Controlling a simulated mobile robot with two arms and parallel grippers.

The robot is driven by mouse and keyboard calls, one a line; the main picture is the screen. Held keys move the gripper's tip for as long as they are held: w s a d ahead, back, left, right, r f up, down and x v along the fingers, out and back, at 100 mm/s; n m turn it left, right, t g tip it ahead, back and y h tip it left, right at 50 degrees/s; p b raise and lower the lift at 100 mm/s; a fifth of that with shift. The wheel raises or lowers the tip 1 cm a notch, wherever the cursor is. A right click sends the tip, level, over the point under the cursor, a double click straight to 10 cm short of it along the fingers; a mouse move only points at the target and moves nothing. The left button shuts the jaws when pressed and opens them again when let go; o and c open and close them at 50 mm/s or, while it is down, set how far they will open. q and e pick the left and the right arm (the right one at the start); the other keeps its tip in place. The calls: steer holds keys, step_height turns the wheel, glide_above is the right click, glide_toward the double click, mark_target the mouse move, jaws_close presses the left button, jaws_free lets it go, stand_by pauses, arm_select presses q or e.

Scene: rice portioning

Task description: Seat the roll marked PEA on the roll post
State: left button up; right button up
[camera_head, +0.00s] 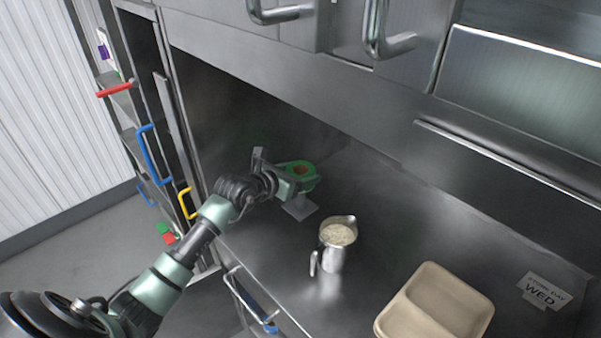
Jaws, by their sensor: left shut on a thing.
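My right gripper is out of view.
A steel jug (334,250) of rice stands right of the base. A beige divided tray (436,303) and a WED sign (543,291) are further right. Red and green items (165,233) sit low at left. A steel wall backs the counter.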

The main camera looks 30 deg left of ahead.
mark_target(300, 197)
arm_select(q)
steer(key=shift+f+b, duration=3.1)
steer(key=shift+f, duration=1.25)
steer(key=o, duration=1.6)
steer(key=shift+c, duration=0.2)
steer(key=shift+s, duration=0.1)
steer(key=b+v, duration=0.1)
steer(key=v, duration=0.6)
steer(key=shift+s+r, duration=0.15)
steer(key=shift+s, duration=0.15)
